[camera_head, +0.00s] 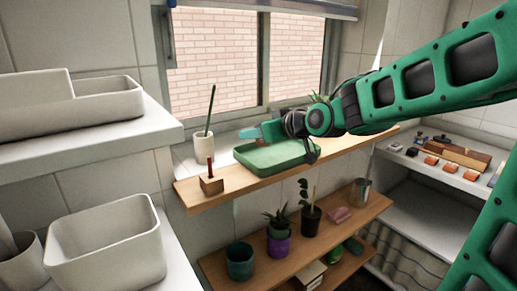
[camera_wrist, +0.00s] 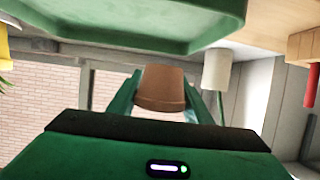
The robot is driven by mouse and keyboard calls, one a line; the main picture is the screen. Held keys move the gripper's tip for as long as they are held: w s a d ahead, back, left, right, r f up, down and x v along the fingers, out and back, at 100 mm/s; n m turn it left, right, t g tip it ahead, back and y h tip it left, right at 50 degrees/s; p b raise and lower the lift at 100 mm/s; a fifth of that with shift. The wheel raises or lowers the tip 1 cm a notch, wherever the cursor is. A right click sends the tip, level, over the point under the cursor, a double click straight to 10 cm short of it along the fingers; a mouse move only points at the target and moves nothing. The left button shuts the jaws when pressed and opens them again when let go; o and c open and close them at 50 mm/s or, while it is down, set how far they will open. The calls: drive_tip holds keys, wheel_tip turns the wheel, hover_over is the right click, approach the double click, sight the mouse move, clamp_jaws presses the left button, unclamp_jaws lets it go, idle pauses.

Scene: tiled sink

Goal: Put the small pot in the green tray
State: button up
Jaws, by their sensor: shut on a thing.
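My gripper (camera_head: 264,132) is over the green tray (camera_head: 245,158) in the head view. In the wrist view its two green fingers (camera_wrist: 163,90) are shut on the small brown pot (camera_wrist: 161,84), one on each side. The wrist picture looks upside down, with the green tray (camera_wrist: 120,38) along its top, so the pot is held above the tray's level. The pot looks clear of the tray. The visible tray floor looks empty.
The tray sits on a wooden shelf (camera_head: 190,195) under the window. A white cup (camera_head: 204,148) with a green stick and a wooden block (camera_head: 211,185) with a red stick stand left of it. A plant (camera_head: 318,98) is behind my arm. Potted plants stand on the lower shelf.

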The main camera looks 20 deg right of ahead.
drive_tip(key=w+d+f, duration=0.1)
drive_tip(key=w+f, duration=0.1)
drive_tip(key=shift+w+d, duration=0.4)
drive_tip(key=shift+f, duration=2)
drive_tip(key=o, duration=1.1)
drive_tip(key=shift+f, duration=0.1)
drive_tip(key=shift+c, duration=0.2)
drive_tip(key=v, duration=1.2)
